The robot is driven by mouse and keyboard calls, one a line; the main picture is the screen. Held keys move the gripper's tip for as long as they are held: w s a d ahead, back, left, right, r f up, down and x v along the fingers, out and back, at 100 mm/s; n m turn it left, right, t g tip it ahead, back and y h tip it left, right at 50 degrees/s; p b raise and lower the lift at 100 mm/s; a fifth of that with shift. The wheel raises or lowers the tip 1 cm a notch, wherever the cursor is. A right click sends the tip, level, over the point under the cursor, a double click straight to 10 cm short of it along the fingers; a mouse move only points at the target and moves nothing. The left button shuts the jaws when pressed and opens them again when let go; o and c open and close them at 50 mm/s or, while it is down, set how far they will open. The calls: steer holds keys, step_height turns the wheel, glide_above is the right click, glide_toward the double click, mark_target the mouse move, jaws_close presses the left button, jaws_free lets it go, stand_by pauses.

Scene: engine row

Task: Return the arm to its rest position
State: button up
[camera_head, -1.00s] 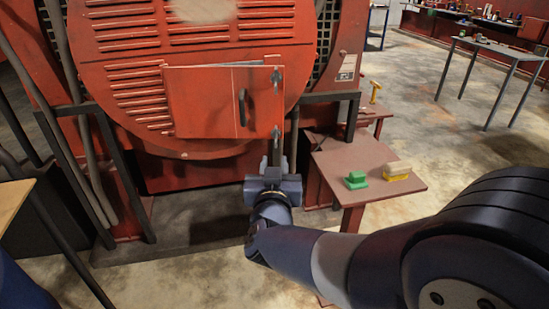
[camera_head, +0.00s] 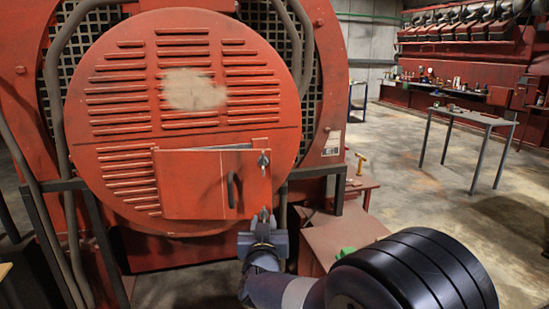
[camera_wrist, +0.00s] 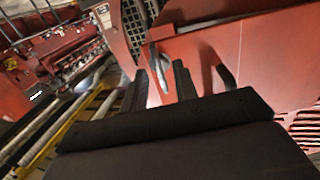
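My gripper (camera_head: 264,222) is at the lower right of a red hatch door (camera_head: 195,190) on the round engine cover, close to the door's lower latch. I cannot tell whether it touches the latch. In the wrist view two dark fingers (camera_wrist: 163,82) stand apart with a narrow gap, and nothing is visibly held between them. The door has a dark handle (camera_head: 232,190) and an upper latch (camera_head: 264,161). A thin grey sliver shows along its top edge. My arm reaches in from the lower right.
A small red table (camera_head: 335,238) stands right of my gripper, with a green object (camera_head: 346,251) partly hidden by my arm. Dark frame bars (camera_head: 318,172) run beside the hatch. A grey table (camera_head: 470,116) stands farther right, with open floor before it.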

steer(key=shift+w, duration=0.6)
steer(key=shift+f, duration=0.1)
steer(key=shift+m, duration=0.3)
steer(key=shift+s, duration=0.1)
